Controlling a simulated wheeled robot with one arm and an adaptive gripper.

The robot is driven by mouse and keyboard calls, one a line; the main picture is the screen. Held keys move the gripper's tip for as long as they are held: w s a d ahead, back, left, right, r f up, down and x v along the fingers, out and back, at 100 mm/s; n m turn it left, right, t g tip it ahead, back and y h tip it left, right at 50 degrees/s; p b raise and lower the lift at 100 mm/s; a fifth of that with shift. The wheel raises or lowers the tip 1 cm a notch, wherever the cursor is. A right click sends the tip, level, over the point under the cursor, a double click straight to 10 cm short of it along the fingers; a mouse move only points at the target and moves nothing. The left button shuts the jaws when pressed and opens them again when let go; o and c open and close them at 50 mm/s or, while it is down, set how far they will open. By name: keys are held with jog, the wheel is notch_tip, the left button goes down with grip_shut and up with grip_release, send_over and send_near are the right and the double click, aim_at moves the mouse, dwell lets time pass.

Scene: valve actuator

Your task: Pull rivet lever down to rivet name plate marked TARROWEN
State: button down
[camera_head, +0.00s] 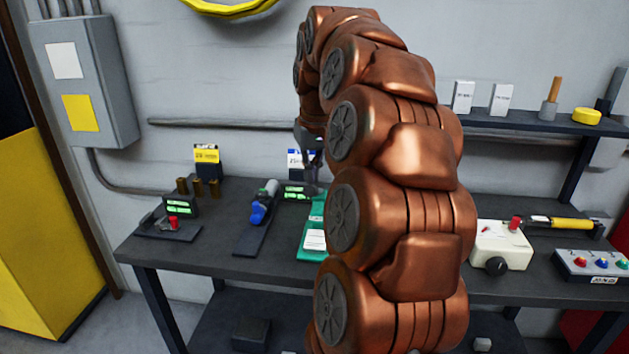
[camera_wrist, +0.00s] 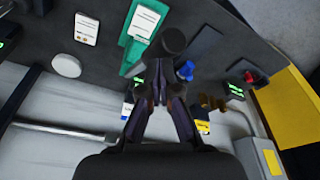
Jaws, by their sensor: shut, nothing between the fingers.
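A green fixture (camera_head: 316,210) stands on the bench with a white plate (camera_head: 314,240) on its base. It also shows at the top of the wrist view (camera_wrist: 132,54), with the plate (camera_wrist: 144,21) there too; its lettering is too small to read. A dark round knob (camera_wrist: 172,40) beside the green fixture may be the rivet lever's end; I cannot tell for sure. My gripper (camera_head: 313,170) hangs at the back of the bench near the fixture, partly hidden by my arm. In the wrist view my gripper (camera_wrist: 158,88) is shut and empty, its tips close below the knob.
A dark stand with a blue part (camera_head: 258,213) is left of the fixture. Further left are a red-knobbed device (camera_head: 173,223) and brass cylinders (camera_head: 198,187). A cream box (camera_head: 500,244) and a button panel (camera_head: 592,264) are on the right. A shelf (camera_head: 520,122) overhangs the right side.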

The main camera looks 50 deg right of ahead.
aim_at(310, 187)
jog(key=shift+s+a+f+b, duration=0.25)
jog(key=shift+f+b, duration=0.2)
jog(key=shift+f, duration=0.15)
jog(key=shift+s+a+f+b, duration=0.1)
jog(key=shift+a+f+b, duration=0.15)
jog(key=shift+f, duration=0.2)
jog(key=shift+s+a+f+b, duration=0.1)
jog(key=shift+a+f+b, duration=0.05)
jog(key=shift+f+b, duration=0.25)
jog(key=shift+f, duration=0.1)
dwell(0.4)
jog(key=shift+s+a+f+b, duration=0.15)
jog(key=shift+f+b, duration=0.25)
jog(key=shift+f, duration=0.1)
jog(key=shift+s+a+f+b, duration=0.1)
jog(key=shift+a+f+b, duration=0.05)
jog(key=shift+f+b, duration=0.25)
